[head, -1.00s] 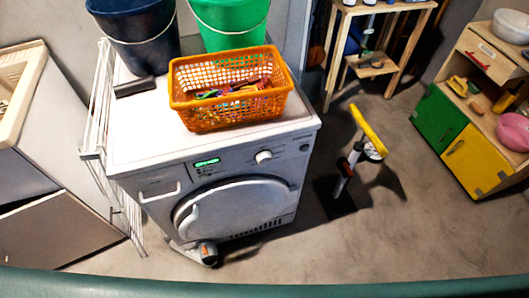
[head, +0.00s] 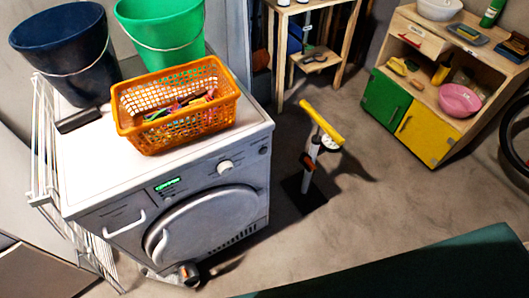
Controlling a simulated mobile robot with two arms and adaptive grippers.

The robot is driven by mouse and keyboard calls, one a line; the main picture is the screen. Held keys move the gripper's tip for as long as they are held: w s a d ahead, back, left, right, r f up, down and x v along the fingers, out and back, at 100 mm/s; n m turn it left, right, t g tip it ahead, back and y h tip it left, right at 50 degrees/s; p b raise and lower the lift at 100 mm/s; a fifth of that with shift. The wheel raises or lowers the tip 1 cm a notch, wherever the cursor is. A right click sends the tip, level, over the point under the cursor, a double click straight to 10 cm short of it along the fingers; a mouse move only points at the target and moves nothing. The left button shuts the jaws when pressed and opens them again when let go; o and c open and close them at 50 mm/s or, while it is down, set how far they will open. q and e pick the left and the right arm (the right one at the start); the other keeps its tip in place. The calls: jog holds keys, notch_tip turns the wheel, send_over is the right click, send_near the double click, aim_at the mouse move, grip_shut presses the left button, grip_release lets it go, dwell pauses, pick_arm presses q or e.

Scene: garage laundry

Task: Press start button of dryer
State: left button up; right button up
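The white dryer (head: 105,190) stands at the left of the head view, its front turned toward me. Its control panel has a lit green display (head: 167,184), a round knob (head: 225,167) and a small dark round button (head: 263,150) near the right end. Which of these is the start button I cannot tell. The round door (head: 205,225) looks shut. Neither of my grippers is in view.
An orange basket (head: 200,138), a navy bucket (head: 65,50) and a green bucket (head: 165,35) stand on the dryer. A yellow-handled floor pump (head: 320,122) stands to its right. A folded drying rack (head: 45,150) leans at its left. A grey-green surface (head: 420,275) crosses the lower right.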

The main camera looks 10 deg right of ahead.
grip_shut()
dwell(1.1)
